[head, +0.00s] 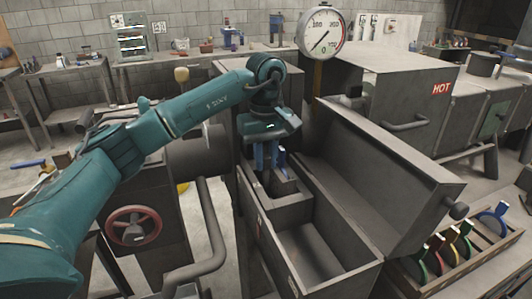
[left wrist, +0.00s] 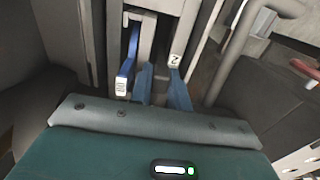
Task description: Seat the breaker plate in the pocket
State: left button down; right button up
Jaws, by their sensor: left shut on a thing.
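My left gripper (head: 267,168) points down into the narrow rear compartment of the open grey housing (head: 330,285). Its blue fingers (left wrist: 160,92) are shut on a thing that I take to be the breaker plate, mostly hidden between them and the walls. A bright blue piece (head: 283,163) with a pale end stands just right of the fingers. In the left wrist view a bright blue strip (left wrist: 126,68) with a white marked end lies left of the fingers. Whether it belongs to the plate I cannot tell. The pocket itself is hidden. My right gripper is not in view.
The housing's raised lid (head: 385,190) stands to the right, close to the gripper. An empty trough (head: 312,250) lies in front. A rack (head: 455,268) of coloured handled pieces is at the lower right. A pressure gauge (head: 321,32) and a box marked HOT (head: 400,85) stand behind.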

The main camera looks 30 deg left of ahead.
pick_arm(q)
jog(key=c, duration=1.7)
grip_release()
jog(key=shift+f, duration=0.15)
jog(key=shift+c, duration=0.2)
jog(key=o, duration=0.4)
notch_tip(320, 180, up, 12)
jog(key=shift+r, duration=0.15)
jog(key=shift+s, duration=0.1)
